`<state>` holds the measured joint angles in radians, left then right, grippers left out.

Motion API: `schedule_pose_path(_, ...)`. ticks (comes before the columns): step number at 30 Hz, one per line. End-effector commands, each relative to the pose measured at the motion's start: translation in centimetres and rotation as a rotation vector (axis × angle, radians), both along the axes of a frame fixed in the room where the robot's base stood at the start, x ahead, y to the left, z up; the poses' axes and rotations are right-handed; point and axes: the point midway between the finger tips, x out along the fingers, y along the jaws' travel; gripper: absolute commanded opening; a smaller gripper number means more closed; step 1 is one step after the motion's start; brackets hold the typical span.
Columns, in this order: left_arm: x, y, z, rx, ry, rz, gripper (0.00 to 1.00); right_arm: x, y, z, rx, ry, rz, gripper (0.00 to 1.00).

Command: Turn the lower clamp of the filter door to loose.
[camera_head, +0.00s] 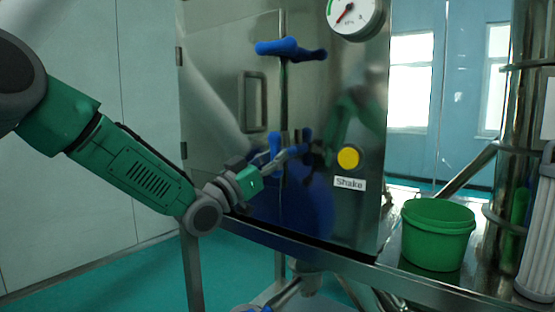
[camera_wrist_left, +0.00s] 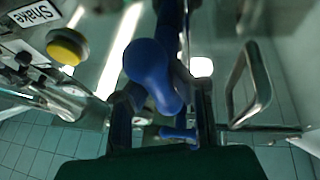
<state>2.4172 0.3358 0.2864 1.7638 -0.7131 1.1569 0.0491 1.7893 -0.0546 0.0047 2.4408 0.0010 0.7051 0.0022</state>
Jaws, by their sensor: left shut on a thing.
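The lower clamp (camera_head: 275,142) has a blue handle. It sits at the right edge of the metal filter door (camera_head: 222,95), below the door's handle. In the head view its blue part looks roughly upright, partly hidden by my fingers. My left gripper (camera_head: 290,153) reaches it from the left and is shut on it. In the left wrist view the clamp's rounded blue knob (camera_wrist_left: 152,72) shows large between the two dark fingers of my left gripper (camera_wrist_left: 165,100). The upper clamp (camera_head: 285,48) is blue and lies roughly level. My right gripper is in neither view.
A yellow button (camera_head: 348,158) with a Shake label (camera_head: 349,184) is right of the lower clamp. A pressure gauge (camera_head: 354,14) is above. A green bucket (camera_head: 437,232) stands at the right. The door's handle (camera_head: 252,101) protrudes close to my left gripper.

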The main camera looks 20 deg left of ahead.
Motion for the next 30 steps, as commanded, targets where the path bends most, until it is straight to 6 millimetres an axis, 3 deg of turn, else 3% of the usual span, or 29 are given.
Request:
schedule_pose_path(1,0.0,0.2,0.9,-0.008,-0.019,0.003,0.00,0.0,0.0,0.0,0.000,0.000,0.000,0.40)
schedule_pose_path(3,0.0,0.2,0.9,-0.008,-0.019,0.003,0.00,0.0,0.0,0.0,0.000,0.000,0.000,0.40)
schedule_pose_path(4,0.0,0.2,0.9,-0.008,-0.019,0.003,0.18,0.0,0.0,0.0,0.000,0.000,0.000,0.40)
schedule_pose_path(6,0.0,0.2,0.8,-0.008,-0.016,0.003,0.40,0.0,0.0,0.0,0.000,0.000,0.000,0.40)
schedule_pose_path(18,-0.2,0.4,-0.1,-0.003,-0.004,0.002,0.40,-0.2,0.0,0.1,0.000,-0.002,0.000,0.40)
schedule_pose_path(30,-6.3,4.3,-3.0,-0.007,-0.003,0.003,0.40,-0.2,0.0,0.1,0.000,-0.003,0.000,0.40)
